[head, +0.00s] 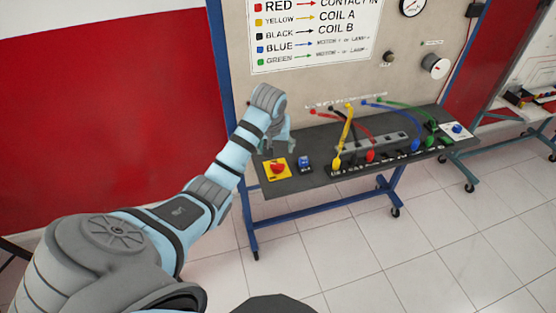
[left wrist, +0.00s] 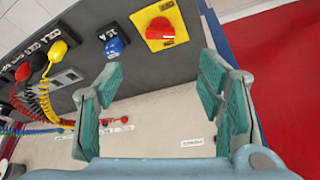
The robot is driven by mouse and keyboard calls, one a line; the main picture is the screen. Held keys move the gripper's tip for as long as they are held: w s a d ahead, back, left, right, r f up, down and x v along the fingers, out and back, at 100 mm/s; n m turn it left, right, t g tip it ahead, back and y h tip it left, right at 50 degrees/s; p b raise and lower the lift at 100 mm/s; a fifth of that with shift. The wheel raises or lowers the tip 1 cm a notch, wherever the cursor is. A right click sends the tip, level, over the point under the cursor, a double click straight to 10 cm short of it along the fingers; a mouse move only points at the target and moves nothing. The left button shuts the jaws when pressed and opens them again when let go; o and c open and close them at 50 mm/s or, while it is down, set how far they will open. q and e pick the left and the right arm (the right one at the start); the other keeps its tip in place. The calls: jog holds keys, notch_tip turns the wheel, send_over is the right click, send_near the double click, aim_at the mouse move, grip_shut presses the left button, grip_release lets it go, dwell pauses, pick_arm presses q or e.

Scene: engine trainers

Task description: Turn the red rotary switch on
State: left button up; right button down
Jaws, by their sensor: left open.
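The red rotary switch (head: 277,167) sits on a yellow square plate (head: 267,174) at the left end of the dark bench top. In the left wrist view the red switch (left wrist: 160,29) and its yellow plate (left wrist: 180,16) show near the top, beyond the fingertips. My left gripper (left wrist: 160,85) is open and empty, with green pads on its fingers. In the head view my left gripper (head: 279,142) is above the bench near the switch, partly hidden by its own wrist, and apart from the switch. My right gripper is not in view.
A blue switch (head: 304,162) stands just right of the yellow plate. Several coloured plugs and cables, including a yellow cable (head: 346,135), stand further right. The upright panel (head: 345,85) rises behind the bench. The tiled floor (head: 350,250) in front is clear.

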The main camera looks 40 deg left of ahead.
aim_at(277, 164)
pick_arm(q)
jog(key=b+x, duration=0.3)
jog(key=x, duration=1)
jog(key=shift+f, duration=0.1)
jog(key=shift+s, duration=0.1)
jog(key=shift+s, duration=0.1)
